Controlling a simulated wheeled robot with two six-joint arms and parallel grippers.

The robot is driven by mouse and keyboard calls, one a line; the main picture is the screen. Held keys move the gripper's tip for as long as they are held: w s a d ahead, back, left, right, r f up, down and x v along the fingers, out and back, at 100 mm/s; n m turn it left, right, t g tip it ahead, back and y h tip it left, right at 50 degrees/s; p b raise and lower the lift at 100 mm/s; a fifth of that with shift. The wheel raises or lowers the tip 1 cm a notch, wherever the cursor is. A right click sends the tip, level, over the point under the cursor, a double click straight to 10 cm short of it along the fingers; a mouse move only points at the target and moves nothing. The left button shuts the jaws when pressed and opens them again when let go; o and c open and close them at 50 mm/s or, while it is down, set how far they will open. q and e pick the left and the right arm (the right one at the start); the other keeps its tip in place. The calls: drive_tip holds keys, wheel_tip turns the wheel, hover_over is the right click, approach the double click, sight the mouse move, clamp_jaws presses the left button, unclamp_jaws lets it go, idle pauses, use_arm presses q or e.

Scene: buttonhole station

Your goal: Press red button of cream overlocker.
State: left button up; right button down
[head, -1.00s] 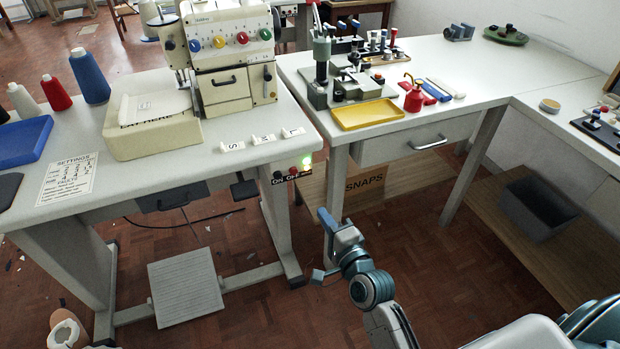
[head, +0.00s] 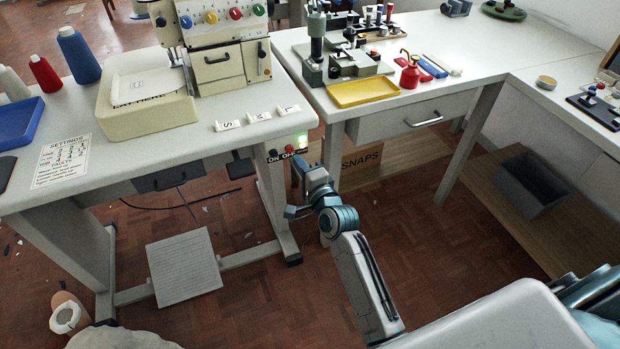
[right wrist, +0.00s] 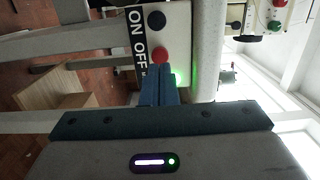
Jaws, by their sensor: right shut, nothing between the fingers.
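The cream overlocker (head: 222,65) stands on the left table. Its switch box at the table's front right corner has a black button, a red button (head: 289,151) and a lit green lamp (head: 303,139). In the right wrist view the red button (right wrist: 158,55) sits beside the word OFF, below the black button (right wrist: 157,20). My right gripper (head: 299,170) is shut and empty, just in front of and below the switch box. In the right wrist view its fingertips (right wrist: 160,70) are right at the red button's lower edge; I cannot tell whether they touch. My left gripper is out of view.
The second table (head: 455,80) is close on the right, with a yellow tray (head: 362,92), a red oil can (head: 410,75) and a press. A cardboard SNAPS box (head: 362,160) is beneath it. A foot pedal (head: 184,268) lies under the left table.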

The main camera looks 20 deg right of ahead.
sight(290, 150)
drive_tip(key=shift+w+a, duration=0.15)
drive_tip(key=shift+w, duration=1.25)
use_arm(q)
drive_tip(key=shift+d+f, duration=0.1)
use_arm(e)
drive_tip(key=shift+w, duration=0.1)
